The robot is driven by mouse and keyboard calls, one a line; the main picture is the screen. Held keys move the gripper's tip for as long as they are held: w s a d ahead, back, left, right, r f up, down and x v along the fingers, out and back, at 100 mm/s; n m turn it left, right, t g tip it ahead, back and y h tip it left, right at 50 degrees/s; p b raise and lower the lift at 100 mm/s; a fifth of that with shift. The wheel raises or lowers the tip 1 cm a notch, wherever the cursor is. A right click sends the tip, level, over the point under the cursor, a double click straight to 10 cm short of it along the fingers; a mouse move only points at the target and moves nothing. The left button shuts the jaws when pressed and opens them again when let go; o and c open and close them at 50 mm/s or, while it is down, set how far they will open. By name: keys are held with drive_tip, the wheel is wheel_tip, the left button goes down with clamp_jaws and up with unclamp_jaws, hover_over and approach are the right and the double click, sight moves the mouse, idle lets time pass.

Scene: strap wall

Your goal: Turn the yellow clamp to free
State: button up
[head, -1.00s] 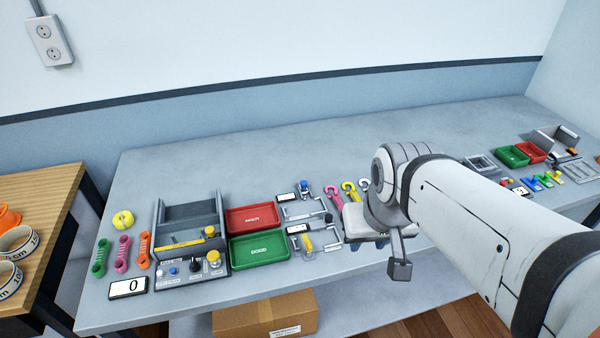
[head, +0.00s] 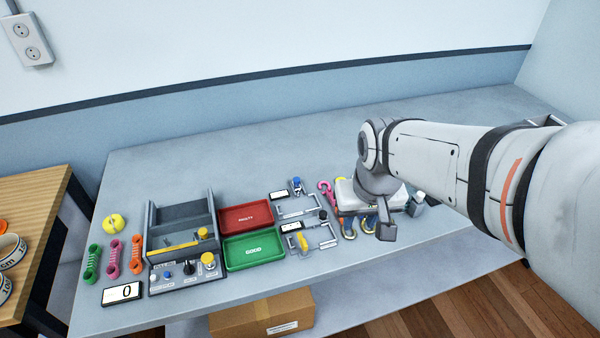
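A yellow handle (head: 303,242) stands on a small grey metal fixture right of the green tray; it looks like the yellow clamp, but its setting is too small to tell. Other yellow parts are a knob (head: 208,261) on the control panel and a bar (head: 174,248) across the grey box frame behind it. My gripper (head: 372,222) hangs over the bench to the right of the yellow handle, apart from it. Its fingertips are not clear against the coloured hooks beneath, so I cannot tell whether it is open or shut.
A red tray (head: 247,219) and a green tray (head: 254,250) lie left of the fixtures. A blue-topped fixture (head: 297,186) stands behind the yellow handle. Hooks, partly hidden by my gripper, lie to the right. A display reading 0 (head: 122,293) sits front left. The bench's back strip is clear.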

drive_tip(key=w+a+f+n+g, duration=0.1)
drive_tip(key=w+a+f, duration=0.2)
drive_tip(key=w+a, duration=0.15)
drive_tip(key=n+g+p, duration=0.1)
approach(305, 242)
drive_tip(key=shift+w+a+f, duration=0.1)
drive_tip(key=shift+a+f, duration=0.1)
drive_tip(key=shift+f, duration=0.5)
drive_tip(key=shift+f+p, duration=0.55)
drive_tip(key=shift+f, duration=3)
drive_tip(key=shift+c, duration=0.5)
clamp_jaws()
